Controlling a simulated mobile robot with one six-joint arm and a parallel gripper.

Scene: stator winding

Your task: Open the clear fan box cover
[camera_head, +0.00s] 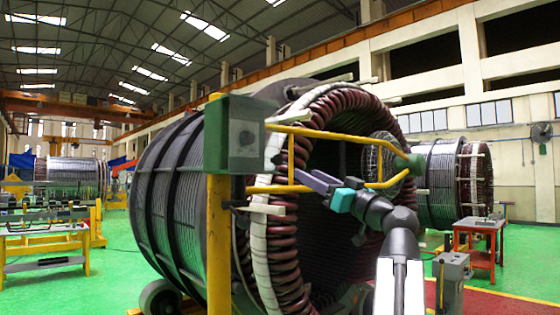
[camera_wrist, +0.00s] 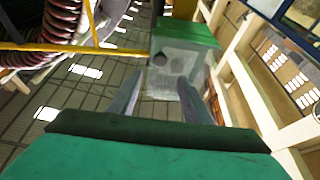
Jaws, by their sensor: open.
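The fan box (camera_head: 218,135) is a green box on a yellow post, left of centre in the head view. Its clear, greyish cover (camera_head: 247,135) seems to lie flat over the front, with a dark round shape behind it. In the wrist view the green box (camera_wrist: 188,35) is ahead at upper centre, and its cover (camera_wrist: 180,62) faces me. My gripper (camera_head: 310,179) is open and empty, to the right of the box and a little lower in the head view. In the wrist view both fingers of my gripper (camera_wrist: 162,82) point toward the cover; contact cannot be told.
A yellow rail frame (camera_head: 300,130) runs right from the box. Behind it stands the large stator (camera_head: 170,200) with its ring of dark red coils (camera_head: 285,225). A red table (camera_head: 480,228) stands at right. Green floor (camera_head: 100,285) is clear at lower left.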

